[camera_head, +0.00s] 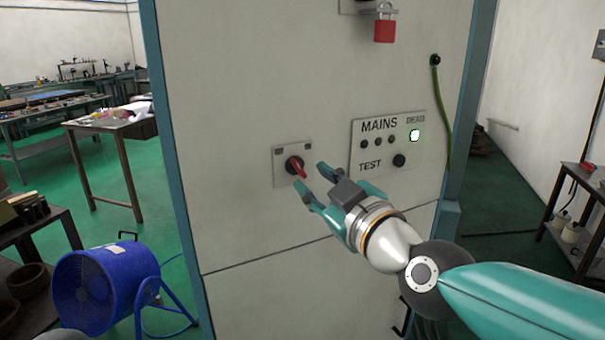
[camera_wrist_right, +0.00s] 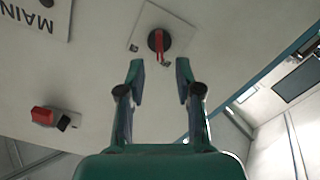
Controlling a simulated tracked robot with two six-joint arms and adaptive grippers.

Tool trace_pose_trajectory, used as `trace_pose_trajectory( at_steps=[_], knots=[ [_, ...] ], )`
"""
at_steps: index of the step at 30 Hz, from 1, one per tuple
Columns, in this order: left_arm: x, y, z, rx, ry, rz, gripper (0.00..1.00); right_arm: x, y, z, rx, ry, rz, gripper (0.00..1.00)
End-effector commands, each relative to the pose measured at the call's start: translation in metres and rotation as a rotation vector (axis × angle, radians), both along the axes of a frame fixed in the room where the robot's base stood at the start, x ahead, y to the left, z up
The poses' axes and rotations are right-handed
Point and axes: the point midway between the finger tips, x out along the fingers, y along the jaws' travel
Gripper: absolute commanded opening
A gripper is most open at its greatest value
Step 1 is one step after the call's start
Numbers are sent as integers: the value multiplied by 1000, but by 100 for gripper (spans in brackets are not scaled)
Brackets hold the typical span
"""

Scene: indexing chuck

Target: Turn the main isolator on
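The main isolator is a red rotary handle (camera_head: 297,168) on a dark round base, set on a small square plate (camera_head: 280,176) on the pale cabinet front. The handle looks tilted in the head view. In the right wrist view the red handle (camera_wrist_right: 159,46) shows just beyond the fingertips. My right gripper (camera_head: 311,178) is open and empty, its two fingers spread and pointing at the handle; it also shows in the right wrist view (camera_wrist_right: 160,72). The fingers look apart from the handle, but the exact gap is hard to tell. My left gripper is not in view.
A MAINS panel (camera_head: 366,160) with a lit DEAD lamp (camera_head: 414,135) and a TEST button (camera_head: 399,160) is right of the isolator. A red padlock (camera_head: 384,31) hangs above. A green cable (camera_head: 447,110) runs down the cabinet. A blue fan (camera_head: 95,290) stands at lower left.

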Motion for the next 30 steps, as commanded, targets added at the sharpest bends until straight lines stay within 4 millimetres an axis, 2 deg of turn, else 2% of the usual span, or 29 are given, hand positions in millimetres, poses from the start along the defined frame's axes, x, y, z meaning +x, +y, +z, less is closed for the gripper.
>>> trace_pose_trajectory(
  at_steps=[3, 9, 20, 21, 27, 30],
  knots=[
    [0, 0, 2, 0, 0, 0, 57, 20, 11, -1, -1, 2, 0, 34],
    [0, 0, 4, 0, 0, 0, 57, 39, 20, 1, 0, 0, 0, 34],
    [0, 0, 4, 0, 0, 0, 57, 44, 22, 0, 0, 0, 0, 34],
    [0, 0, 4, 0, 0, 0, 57, 44, 22, 0, 0, 0, 0, 33],
    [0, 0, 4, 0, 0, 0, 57, 44, 22, 0, 0, 0, -1, 0],
    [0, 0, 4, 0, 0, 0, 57, 44, 22, 0, 0, 0, -1, 0]
  ],
)
